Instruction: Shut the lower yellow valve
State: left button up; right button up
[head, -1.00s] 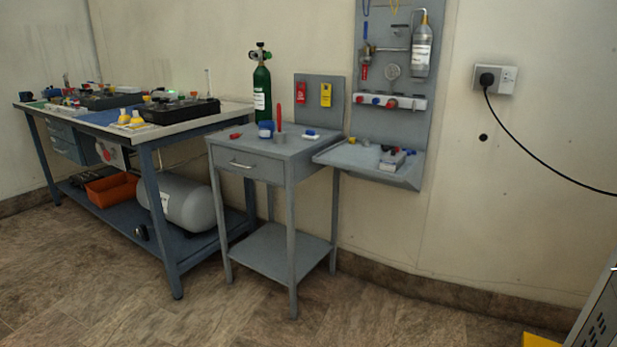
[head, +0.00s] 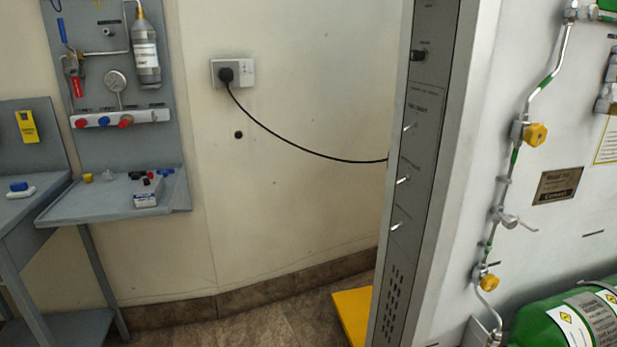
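The lower yellow valve (head: 490,283) is a small yellow knob on the thin metal pipe at the right, low on the light panel. An upper yellow valve (head: 535,134) sits higher on the same pipe run. Between them is a fitting with a silver lever (head: 512,219). I cannot tell from this view whether the lower valve is open or shut. Neither of my grippers is in view.
A green cylinder (head: 545,328) lies at the lower right, close to the lower valve. A grey switch panel (head: 412,170) forms the unit's near edge. A yellow block (head: 352,312) is on the floor. A grey bench (head: 110,205) stands left.

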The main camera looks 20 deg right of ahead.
aim_at(488, 283)
jog(key=i+j+z, duration=0.15)
jog(key=z, duration=0.35)
jog(key=i+j+z, duration=0.1)
jog(key=z, duration=0.4)
jog(key=i+j+z, duration=0.1)
jog(key=j+z, duration=0.35)
jog(key=l, duration=0.1)
